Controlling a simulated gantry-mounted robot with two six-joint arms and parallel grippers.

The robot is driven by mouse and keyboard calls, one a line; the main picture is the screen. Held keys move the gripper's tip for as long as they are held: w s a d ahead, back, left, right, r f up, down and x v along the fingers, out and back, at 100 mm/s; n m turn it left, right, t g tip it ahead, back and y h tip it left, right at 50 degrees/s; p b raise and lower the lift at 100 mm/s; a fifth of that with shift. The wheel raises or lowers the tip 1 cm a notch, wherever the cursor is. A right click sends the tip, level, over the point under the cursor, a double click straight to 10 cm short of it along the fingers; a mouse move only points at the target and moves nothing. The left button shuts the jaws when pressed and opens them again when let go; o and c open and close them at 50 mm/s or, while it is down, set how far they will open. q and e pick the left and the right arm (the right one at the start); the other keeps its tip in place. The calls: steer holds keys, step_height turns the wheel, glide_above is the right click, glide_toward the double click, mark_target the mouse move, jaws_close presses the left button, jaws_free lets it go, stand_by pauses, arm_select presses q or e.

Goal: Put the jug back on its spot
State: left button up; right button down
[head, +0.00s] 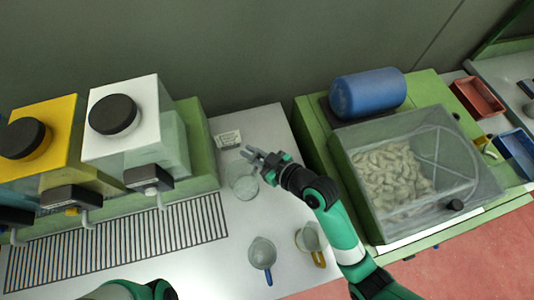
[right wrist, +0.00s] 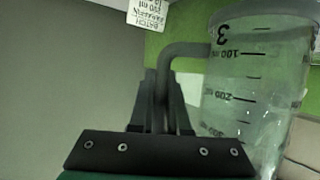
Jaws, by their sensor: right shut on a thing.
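The clear jug (head: 243,182) with a grey handle is over the pale bench, just below a small white label card (head: 228,139). My right gripper (head: 255,157) is at its upper right. In the right wrist view, the jug (right wrist: 255,95) shows measuring marks, and its grey handle (right wrist: 185,49) runs between the fingers of the right gripper (right wrist: 160,90), which is shut on it. The label card also shows there (right wrist: 147,12). I cannot tell whether the jug touches the bench. Only part of my left arm shows at the bottom; its gripper is out of view.
A blue-handled jug (head: 262,253) and a yellow-handled jug (head: 310,239) stand nearer the front. White (head: 125,130) and yellow (head: 45,140) dispensers stand left behind a grate (head: 120,250). A clear bin of corks (head: 400,170) and blue cylinder (head: 368,93) are right.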

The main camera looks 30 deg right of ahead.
steer(key=w+d+f+b, duration=0.1)
steer(key=d+f, duration=0.1)
steer(key=f, duration=0.1)
steer(key=w+d+f+b, duration=0.1)
steer(key=d+f+b, duration=0.1)
steer(key=d+f, duration=0.1)
steer(key=w+d+f+b, duration=0.1)
steer(key=w+d+f, duration=0.1)
steer(key=f, duration=0.1)
steer(key=shift+d+f, duration=0.3)
steer(key=shift+f, duration=0.1)
steer(key=shift+f+b, duration=0.3)
steer(key=shift+f, duration=0.05)
steer(key=shift+f, duration=0.2)
steer(key=c, duration=0.9)
jaws_free()
steer(key=shift+r, duration=0.1)
